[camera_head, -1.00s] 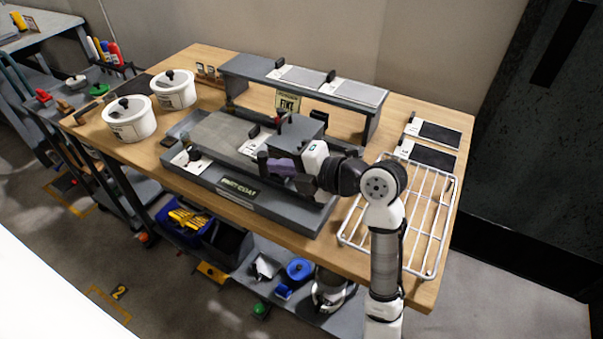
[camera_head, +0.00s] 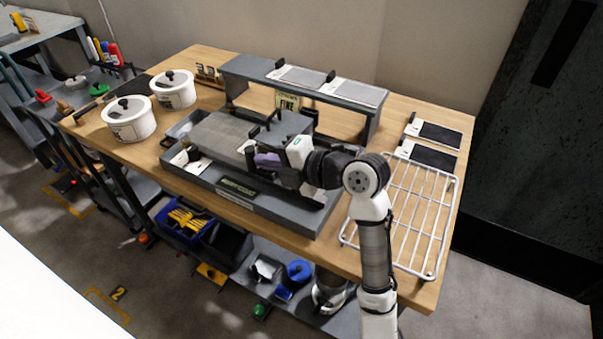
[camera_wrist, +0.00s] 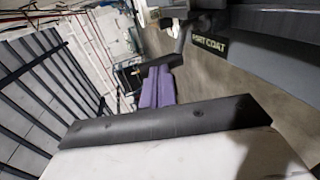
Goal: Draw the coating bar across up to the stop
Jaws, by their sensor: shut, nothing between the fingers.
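The flat coating bench (camera_head: 203,182) with a "PORT COAT" plate stands on the wooden table. A grey sheet (camera_head: 222,132) lies on its bed. A dark grey carriage with a black handle (camera_head: 289,124), which looks like the coating bar, spans the bed right of the sheet. A small black part beside a white label (camera_head: 184,159) at the bed's left end may be the stop. My gripper (camera_head: 258,159) is shut and empty, its purple fingers low at the carriage's near side. Contact cannot be told. In the wrist view my fingers (camera_wrist: 158,86) point toward dark parts beside the bench.
A grey raised shelf (camera_head: 305,84) stands behind the bench. Two white pots (camera_head: 129,118) stand at the left. A white wire rack (camera_head: 405,215) lies to the right, near my arm. Two dark panels (camera_head: 433,134) lie at the back right.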

